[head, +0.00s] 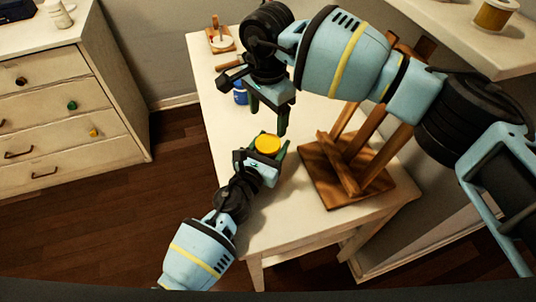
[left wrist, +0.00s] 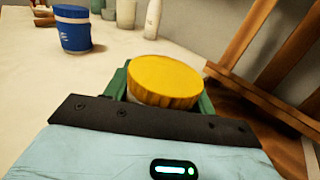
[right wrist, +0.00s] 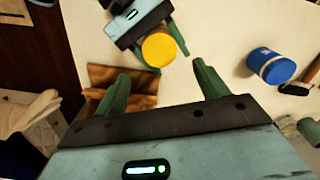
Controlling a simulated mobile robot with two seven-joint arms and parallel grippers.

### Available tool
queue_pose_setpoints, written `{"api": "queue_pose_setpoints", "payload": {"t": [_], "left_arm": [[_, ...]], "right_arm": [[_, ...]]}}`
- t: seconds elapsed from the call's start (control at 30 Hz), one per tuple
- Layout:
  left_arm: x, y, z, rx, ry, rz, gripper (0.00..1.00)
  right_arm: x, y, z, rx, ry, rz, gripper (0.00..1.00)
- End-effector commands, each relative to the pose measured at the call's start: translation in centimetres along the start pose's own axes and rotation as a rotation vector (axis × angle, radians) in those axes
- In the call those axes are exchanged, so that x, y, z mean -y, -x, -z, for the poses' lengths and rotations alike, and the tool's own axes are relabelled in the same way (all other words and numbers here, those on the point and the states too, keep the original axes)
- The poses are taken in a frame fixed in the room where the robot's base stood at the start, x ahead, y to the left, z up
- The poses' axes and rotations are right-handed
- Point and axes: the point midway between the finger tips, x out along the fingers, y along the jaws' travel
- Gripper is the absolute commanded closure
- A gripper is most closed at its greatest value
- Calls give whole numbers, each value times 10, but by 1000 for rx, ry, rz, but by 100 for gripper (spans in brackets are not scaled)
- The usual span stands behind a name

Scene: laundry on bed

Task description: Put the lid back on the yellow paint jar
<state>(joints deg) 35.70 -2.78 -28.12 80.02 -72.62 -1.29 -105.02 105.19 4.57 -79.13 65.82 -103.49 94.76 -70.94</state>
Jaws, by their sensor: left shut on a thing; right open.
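A round yellow lid with a ribbed edge (head: 267,144) sits between the fingers of my left gripper (head: 264,156), above the table's near left edge. In the left wrist view the lid (left wrist: 165,80) faces up, with a little pale surface below its front edge. The jar body under it is mostly hidden by the gripper, so I cannot tell how the lid is seated. My left gripper is shut on this yellow-topped jar. My right gripper (head: 268,118) is open and empty, pointing down just beyond the lid. The right wrist view shows the lid (right wrist: 159,50) beyond its separated fingers.
A blue jar (head: 240,94) stands on the table behind my right gripper. A wooden easel (head: 345,180) occupies the table's right side. A small board with a red-and-white item (head: 218,38) lies at the back. A drawer chest (head: 60,110) stands left; a shelf (head: 470,45) overhangs upper right.

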Motion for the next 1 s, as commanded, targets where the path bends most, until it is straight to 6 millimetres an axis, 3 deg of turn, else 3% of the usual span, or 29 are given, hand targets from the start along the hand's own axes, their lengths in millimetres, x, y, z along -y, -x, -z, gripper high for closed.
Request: {"api": "queue_pose_setpoints", "payload": {"t": [0.17,0.7,1.0], "left_arm": [[0,0,0,-1,1,1,100],[0,0,0,-1,1,1,100],[0,0,0,0,1,0,100]], "right_arm": [[0,-6,0,0,-2,-1,27],[0,-73,0,1,-3,-2,27],[0,-81,0,0,-3,0,27]]}}
